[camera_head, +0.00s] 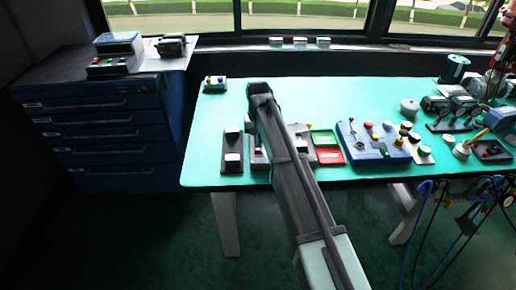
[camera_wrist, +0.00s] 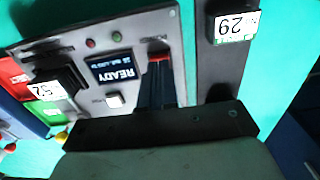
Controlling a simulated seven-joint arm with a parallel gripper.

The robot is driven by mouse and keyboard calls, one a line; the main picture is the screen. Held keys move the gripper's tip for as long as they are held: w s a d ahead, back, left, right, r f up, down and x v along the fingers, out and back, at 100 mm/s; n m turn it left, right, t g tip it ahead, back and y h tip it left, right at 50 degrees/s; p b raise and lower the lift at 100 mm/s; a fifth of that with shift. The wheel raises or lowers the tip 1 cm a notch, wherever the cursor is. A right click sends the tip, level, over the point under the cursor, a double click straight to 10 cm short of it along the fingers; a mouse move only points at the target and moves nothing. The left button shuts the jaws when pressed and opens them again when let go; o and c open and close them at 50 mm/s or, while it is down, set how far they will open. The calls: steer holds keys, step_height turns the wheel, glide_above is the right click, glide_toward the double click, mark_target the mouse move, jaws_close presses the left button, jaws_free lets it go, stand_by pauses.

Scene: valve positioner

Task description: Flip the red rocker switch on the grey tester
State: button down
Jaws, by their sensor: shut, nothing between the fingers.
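The grey tester (camera_wrist: 120,40) fills the left and middle of the wrist view, upside down, with a lit display (camera_wrist: 112,65) reading READY. A small part of the red rocker switch (camera_wrist: 158,59) shows at the tips of my gripper (camera_wrist: 158,68). The fingers are shut, with nothing held, and hide most of the switch. They are at or just over it; I cannot tell whether they touch, nor which way the rocker is tipped. In the head view the tester (camera_head: 257,159) is largely hidden behind my arm, and my gripper is hidden.
On the tester are a black part (camera_wrist: 58,82) labelled 52 and a white button (camera_wrist: 115,100). A black fixture (camera_wrist: 222,70) with a label 29 stands close beside it.

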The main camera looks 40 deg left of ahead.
steer(key=shift+f, duration=0.8)
stand_by(0.6)
steer(key=shift+r, duration=0.1)
steer(key=shift+r, duration=3.4)
